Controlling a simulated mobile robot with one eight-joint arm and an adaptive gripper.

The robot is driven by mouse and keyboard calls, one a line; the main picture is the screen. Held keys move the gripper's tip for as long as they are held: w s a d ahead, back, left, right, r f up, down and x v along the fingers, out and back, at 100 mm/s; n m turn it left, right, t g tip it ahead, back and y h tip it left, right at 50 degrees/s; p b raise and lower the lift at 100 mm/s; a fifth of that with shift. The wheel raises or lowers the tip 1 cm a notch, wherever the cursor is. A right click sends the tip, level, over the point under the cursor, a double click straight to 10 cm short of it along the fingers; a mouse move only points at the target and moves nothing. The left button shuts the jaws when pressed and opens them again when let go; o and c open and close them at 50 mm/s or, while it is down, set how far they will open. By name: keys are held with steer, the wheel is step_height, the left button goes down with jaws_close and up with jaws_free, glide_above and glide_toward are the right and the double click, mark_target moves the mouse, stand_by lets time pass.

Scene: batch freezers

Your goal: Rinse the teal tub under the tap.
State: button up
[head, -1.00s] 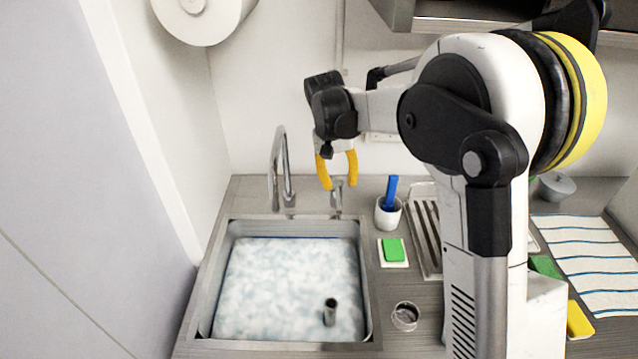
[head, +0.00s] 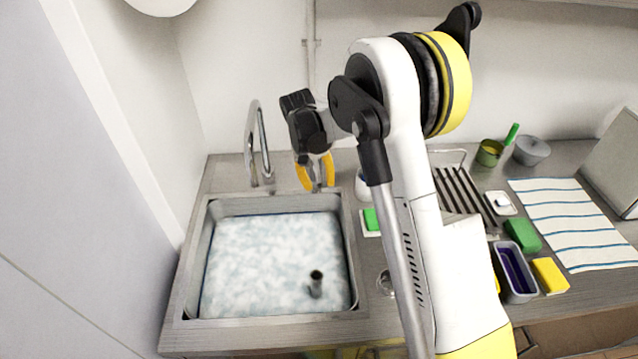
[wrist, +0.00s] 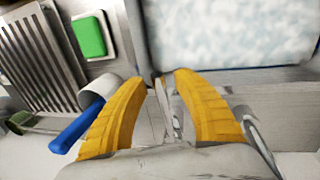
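I cannot make out a teal tub in either view. The sink (head: 345,235) is filled with cloudy, foamy water (head: 265,260) that hides its bottom. The chrome tap (head: 262,140) arches at the sink's back edge, and no water stream shows from it. My gripper (head: 317,188) is behind the sink, right of the tap spout, fingers pointing down. In the wrist view its yellow fingers (wrist: 161,77) are apart, with a slim metal lever (wrist: 170,105) between them. I cannot tell whether they touch it. The spout (wrist: 255,130) is beside the right finger.
A dark standpipe (head: 316,284) rises from the water. Right of the sink are a green sponge (head: 371,219), a white cup with a blue-handled tool (wrist: 80,127), a drain rack (head: 462,190), a tub of purple liquid (head: 515,270), a yellow sponge (head: 549,275) and a striped towel (head: 575,220).

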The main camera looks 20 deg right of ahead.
steer(key=shift+c, duration=0.5)
jaws_close()
steer(key=d+n+b, duration=0.1)
steer(key=d+n, duration=0.1)
steer(key=shift+s+d+t, duration=0.1)
steer(key=shift+d+t, duration=0.2)
steer(key=shift+d, duration=0.1)
steer(key=shift+o, duration=0.5)
jaws_free()
step_height(320, 180, up, 12)
steer(key=a, duration=0.2)
steer(key=shift+a, duration=0.15)
steer(key=shift+f, duration=0.1)
